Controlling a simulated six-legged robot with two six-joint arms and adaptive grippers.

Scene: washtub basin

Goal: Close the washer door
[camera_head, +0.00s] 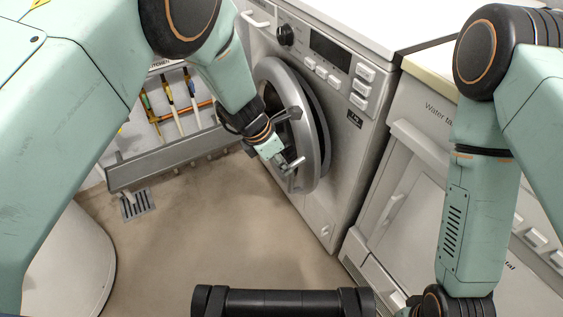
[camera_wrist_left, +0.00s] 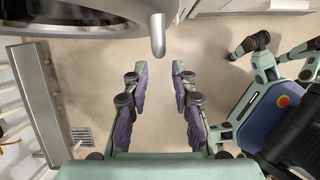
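The washer (camera_head: 345,120) stands at the upper middle of the head view. Its round grey door (camera_head: 316,165) is ajar, with a gap between its ring and the washer front. My left gripper (camera_head: 296,140) is in front of the door's outer face and hides part of it. In the left wrist view the gripper (camera_wrist_left: 159,68) is open, with nothing between its fingers. The door's rim (camera_wrist_left: 75,22) fills the top left there, and a grey door handle (camera_wrist_left: 158,35) points down just beyond the fingertips. My right arm is at the right of the head view; its gripper is not shown.
A second appliance (camera_head: 405,190) stands right of the washer. A grey rail or trough (camera_head: 170,160) runs along the wall below pipes, near a floor drain (camera_head: 137,204). A white rounded object (camera_head: 70,265) stands lower left. The brown floor (camera_head: 220,230) between is clear.

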